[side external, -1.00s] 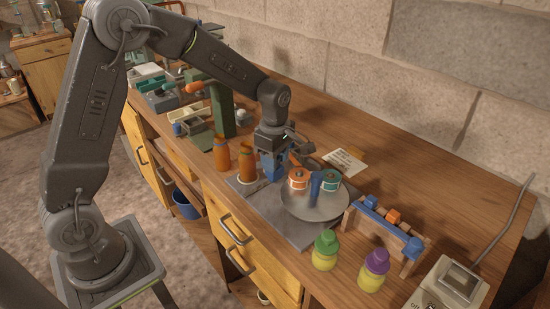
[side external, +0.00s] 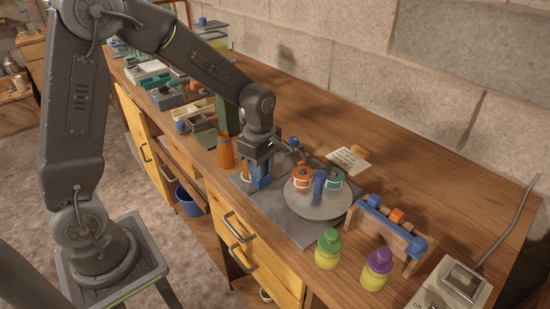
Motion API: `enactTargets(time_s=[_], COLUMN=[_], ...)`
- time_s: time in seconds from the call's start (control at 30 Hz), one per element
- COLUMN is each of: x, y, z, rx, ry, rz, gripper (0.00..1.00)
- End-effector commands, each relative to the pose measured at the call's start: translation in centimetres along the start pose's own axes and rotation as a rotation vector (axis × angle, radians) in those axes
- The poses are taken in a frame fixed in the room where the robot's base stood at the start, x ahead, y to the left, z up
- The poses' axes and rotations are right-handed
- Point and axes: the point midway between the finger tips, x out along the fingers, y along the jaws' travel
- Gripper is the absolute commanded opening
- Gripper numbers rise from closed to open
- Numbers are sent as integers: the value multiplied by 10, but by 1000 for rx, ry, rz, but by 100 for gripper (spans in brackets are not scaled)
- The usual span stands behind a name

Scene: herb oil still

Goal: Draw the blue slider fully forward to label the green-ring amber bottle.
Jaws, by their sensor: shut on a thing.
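My gripper (side external: 259,160) points down over the grey plate and is shut on the blue slider (side external: 263,180). The slider stands near the front side of the plate, left of the round turntable. An amber bottle (side external: 246,172) is right beside the slider at its left. My gripper and the slider hide most of this bottle, and its ring colour cannot be made out. A second amber bottle (side external: 225,153) stands upright farther left, apart from the gripper.
The grey turntable (side external: 318,205) carries an orange roll (side external: 302,178), a teal roll (side external: 333,178) and a blue post (side external: 319,182). A green-capped bottle (side external: 327,249), a purple-capped bottle (side external: 376,270) and a wooden rack (side external: 388,228) stand right. A paper card (side external: 347,161) lies behind.

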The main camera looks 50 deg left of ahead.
Motion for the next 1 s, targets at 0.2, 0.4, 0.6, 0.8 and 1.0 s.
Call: enactTargets(time_s=[0.2,0.4,0.6,0.8,1.0], x=[-2,-1,-1,0,0], y=[-29,-34,-35,-34,-34], z=[-8,-9,-9,-9,-9], rx=[0,0,0,0,0], ry=[-1,0,1,1,0], rz=[4,-1,-5,-3,-1], gripper=[0,0,33,52,54])
